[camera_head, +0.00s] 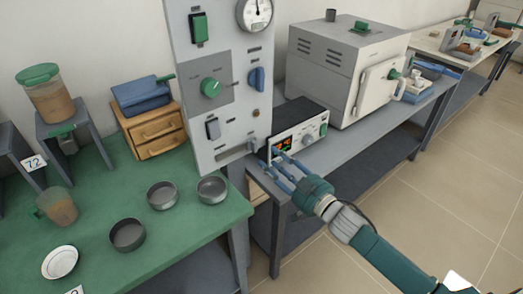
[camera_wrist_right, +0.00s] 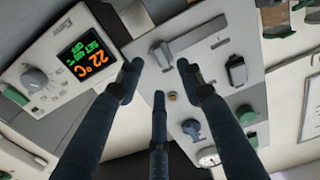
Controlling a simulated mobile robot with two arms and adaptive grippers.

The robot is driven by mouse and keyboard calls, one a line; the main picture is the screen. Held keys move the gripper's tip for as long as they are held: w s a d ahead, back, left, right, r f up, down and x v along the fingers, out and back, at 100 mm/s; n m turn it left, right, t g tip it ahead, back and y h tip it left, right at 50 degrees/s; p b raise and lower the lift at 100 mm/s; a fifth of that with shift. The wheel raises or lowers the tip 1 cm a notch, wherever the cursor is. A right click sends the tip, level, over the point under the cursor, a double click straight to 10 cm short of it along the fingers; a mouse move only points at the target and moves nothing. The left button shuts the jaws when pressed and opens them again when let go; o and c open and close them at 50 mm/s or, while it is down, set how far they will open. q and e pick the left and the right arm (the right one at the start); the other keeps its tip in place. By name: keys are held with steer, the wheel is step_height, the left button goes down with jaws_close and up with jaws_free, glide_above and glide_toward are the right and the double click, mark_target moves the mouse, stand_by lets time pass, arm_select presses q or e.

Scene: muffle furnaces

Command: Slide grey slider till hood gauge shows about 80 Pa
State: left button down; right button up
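The grey slider (camera_head: 251,146) sits near the right end of its slot at the bottom of the grey control panel (camera_head: 181,75). It also shows in the right wrist view (camera_wrist_right: 161,55), beyond the fingertips. The round hood gauge (camera_head: 254,12) is at the top of the panel, partly cut off by the picture edge; its reading is too small to tell. My right gripper (camera_head: 271,164) is open and empty, with its fingers spread, just right of and below the slider. In the right wrist view the open fingers (camera_wrist_right: 158,72) show apart from the slider. My left gripper is not in view.
The panel also carries a green knob (camera_head: 211,88), a blue knob (camera_head: 256,78) and switches. A controller with an orange display (camera_head: 284,146) is close beside my right fingers. A furnace (camera_head: 345,70) stands behind it. Metal dishes (camera_head: 127,234) are on the green table at left.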

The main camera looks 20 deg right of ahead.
mark_target(257, 148)
steer(key=x, duration=0.7)
steer(key=shift+f, duration=0.1)
steer(key=shift+d, duration=0.1)
steer(key=shift+s, duration=0.1)
jaws_close()
